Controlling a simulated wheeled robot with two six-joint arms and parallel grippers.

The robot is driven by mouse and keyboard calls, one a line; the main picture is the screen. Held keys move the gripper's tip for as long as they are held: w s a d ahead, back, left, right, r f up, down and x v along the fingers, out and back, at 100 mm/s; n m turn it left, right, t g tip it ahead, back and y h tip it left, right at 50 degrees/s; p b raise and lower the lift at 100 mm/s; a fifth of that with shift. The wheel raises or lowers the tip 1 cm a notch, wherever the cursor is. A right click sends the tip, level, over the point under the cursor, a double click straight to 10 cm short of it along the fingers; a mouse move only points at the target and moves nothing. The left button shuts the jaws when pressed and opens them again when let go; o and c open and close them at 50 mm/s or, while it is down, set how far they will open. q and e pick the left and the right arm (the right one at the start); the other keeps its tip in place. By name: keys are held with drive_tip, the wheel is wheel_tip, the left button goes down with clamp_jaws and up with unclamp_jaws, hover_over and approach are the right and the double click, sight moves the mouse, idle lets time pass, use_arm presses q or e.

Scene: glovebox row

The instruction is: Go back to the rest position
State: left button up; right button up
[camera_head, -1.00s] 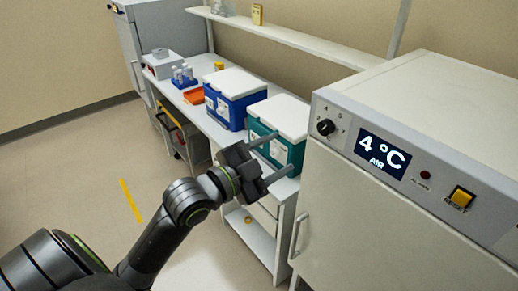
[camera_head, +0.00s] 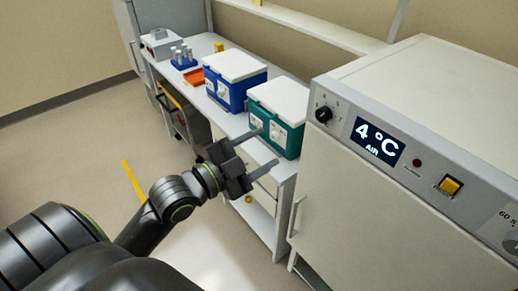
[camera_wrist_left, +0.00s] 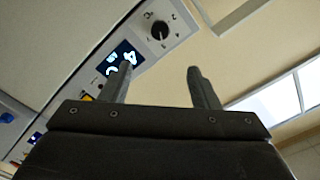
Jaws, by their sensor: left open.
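My left gripper (camera_head: 268,150) is open and empty in the head view, in front of the bench and left of the white cabinet. Its two fingers stand apart with nothing between them. In the left wrist view the open fingers (camera_wrist_left: 160,80) point up toward the cabinet's control panel (camera_wrist_left: 165,28), with ceiling and wall beyond. My right gripper does not show in either view.
The white cabinet (camera_head: 350,200) with a "4 °C" display (camera_head: 376,141) fills the right. A teal box (camera_head: 278,118) and a blue box (camera_head: 234,78), both white-lidded, stand on the bench, with an orange tray (camera_head: 194,76) and a blue tube rack (camera_head: 183,62) behind. Open floor lies left.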

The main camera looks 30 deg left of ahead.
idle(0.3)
